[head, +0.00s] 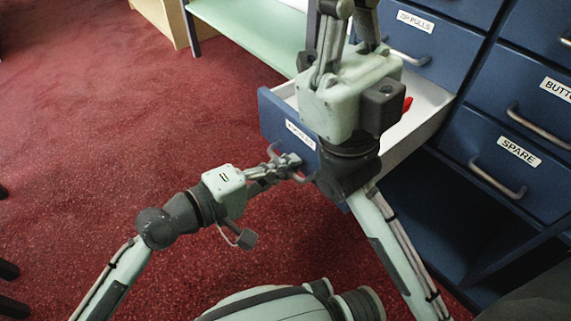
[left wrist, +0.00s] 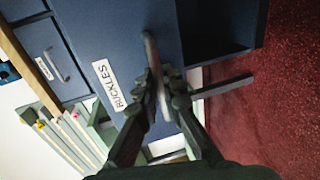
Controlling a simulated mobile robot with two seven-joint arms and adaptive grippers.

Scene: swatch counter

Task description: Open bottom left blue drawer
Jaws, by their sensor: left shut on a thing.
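The blue drawer (head: 273,115) labelled BUCKLES stands pulled out from the left column of the cabinet, below another labelled drawer. Its pale inside shows in the head view, partly covered by my right arm. My left gripper (head: 288,166) is shut on the grey bar handle (head: 305,179) of this drawer. In the left wrist view, the fingers of my left gripper (left wrist: 162,88) close around the handle (left wrist: 151,50), beside the label (left wrist: 117,85). My right gripper (head: 345,12) is above the open drawer, near the top edge of the head view. Its fingertips are not clear.
The drawer above (head: 425,52) is shut. The SPARE drawer (head: 484,166) and a drawer above it (head: 535,105) are shut at the right. A red thing (head: 407,104) shows at the open drawer. A pale green shelf (head: 245,25) stands behind. Red carpet (head: 120,120) is clear at the left.

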